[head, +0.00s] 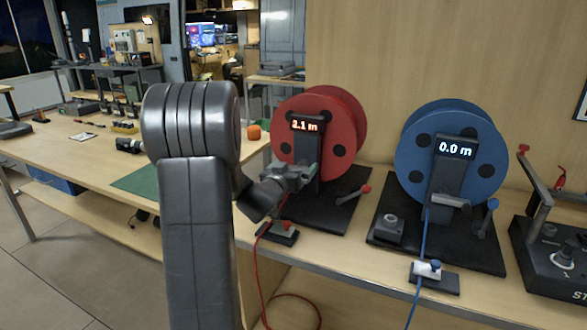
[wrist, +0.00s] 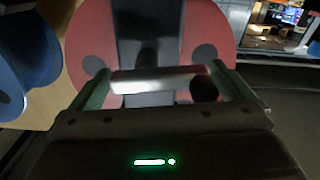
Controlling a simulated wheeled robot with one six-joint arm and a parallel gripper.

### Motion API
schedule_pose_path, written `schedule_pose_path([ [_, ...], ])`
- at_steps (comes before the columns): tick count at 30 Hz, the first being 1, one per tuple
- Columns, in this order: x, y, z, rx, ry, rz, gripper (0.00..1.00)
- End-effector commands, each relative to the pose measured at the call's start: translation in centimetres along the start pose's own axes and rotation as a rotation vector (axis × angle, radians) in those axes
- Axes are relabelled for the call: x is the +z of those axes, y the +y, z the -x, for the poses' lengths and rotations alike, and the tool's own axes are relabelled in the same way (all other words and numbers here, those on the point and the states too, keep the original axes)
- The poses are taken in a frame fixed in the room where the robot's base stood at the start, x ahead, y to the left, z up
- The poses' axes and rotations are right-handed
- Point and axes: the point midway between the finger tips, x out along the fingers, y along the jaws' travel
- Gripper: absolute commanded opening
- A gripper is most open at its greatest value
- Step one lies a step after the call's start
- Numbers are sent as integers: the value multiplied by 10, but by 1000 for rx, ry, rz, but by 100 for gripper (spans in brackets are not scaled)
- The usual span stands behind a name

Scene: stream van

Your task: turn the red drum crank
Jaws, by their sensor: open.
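The red drum (head: 345,110) stands on a black base on the bench, with a display (head: 305,126) that seems to read 2.1 m. My gripper (head: 304,174) is in front of the drum's lower part, below the display. In the wrist view my gripper (wrist: 163,80) has its two greenish fingers apart. A pale grey bar (wrist: 158,82), which looks like the crank handle, lies crosswise between them, with the red drum (wrist: 90,50) behind. I cannot tell whether the fingers touch it. In the head view my gripper hides the crank.
A lever with a red knob (head: 362,190) stands right of my gripper. A red-topped block (head: 287,230) with a red line is below. The blue drum (head: 460,150), reading 0.0 m, stands to the right, and a dark control box (head: 555,255) is beyond it.

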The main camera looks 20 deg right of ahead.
Motion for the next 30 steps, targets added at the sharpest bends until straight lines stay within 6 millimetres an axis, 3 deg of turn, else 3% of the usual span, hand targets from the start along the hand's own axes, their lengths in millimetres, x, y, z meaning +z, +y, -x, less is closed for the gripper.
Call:
schedule_pose_path([
  [8, 0, 0, -1, 0, 0, 0, 100],
  [14, 0, 0, -1, 0, 1, 0, 62],
  [23, 0, 0, -1, 0, 1, -26, 62],
  [30, -1, 2, -1, 2, 3, -148, 62],
])
